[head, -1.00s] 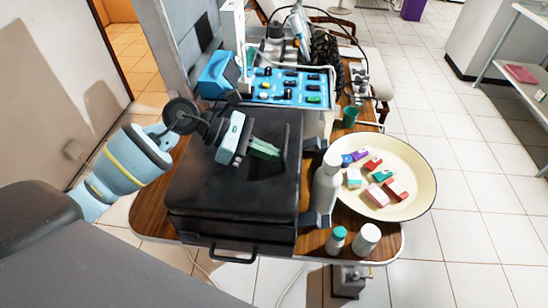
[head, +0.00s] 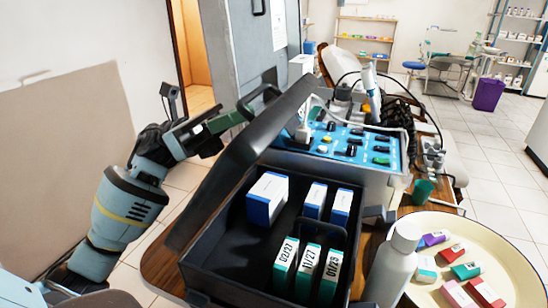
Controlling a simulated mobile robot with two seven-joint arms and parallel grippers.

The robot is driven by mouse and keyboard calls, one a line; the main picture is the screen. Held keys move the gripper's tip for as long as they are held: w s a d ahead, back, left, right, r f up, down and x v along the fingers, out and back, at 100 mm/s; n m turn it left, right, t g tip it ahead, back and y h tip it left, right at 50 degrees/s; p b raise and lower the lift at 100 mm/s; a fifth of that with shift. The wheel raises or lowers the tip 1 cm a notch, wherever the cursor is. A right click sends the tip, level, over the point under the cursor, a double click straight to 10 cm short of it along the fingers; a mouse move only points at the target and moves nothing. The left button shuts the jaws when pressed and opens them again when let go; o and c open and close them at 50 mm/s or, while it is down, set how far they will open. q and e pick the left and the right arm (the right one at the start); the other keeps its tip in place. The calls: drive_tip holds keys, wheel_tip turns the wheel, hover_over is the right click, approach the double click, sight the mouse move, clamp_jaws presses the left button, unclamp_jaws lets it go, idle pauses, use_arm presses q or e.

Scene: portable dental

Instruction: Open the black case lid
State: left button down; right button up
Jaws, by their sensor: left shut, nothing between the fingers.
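The black case (head: 228,262) stands on the wooden table with its lid (head: 246,146) raised and tilted up on the left side. Inside lie blue-and-white boxes (head: 267,198) and several teal-and-white boxes (head: 308,268) marked with dates such as 02/27, 11/27 and 01/28. My left gripper (head: 226,121) is shut and empty, at the outer left side of the raised lid near its upper part. I cannot tell whether its fingertips touch the lid. My right gripper is out of view.
A cream round tray (head: 515,245) with several small coloured boxes is at the right. A white bottle (head: 391,262) stands close to the case's right side. A blue control panel (head: 350,143) stands behind the case, with a green cup (head: 423,189) nearby.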

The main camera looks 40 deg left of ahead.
use_arm(q)
drive_tip(key=s+a+r+t+h+b, duration=0.1)
drive_tip(key=s+a+h+b, duration=0.1)
drive_tip(key=a+h+b, duration=0.2)
drive_tip(key=shift+a, duration=1.85)
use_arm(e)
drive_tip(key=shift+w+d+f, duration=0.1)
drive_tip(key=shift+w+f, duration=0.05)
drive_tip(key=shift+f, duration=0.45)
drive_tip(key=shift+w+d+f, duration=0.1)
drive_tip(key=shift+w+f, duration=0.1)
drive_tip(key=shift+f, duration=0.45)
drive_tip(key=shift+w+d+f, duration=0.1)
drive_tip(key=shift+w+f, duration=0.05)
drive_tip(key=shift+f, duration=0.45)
use_arm(q)
drive_tip(key=shift+s+r, duration=0.1)
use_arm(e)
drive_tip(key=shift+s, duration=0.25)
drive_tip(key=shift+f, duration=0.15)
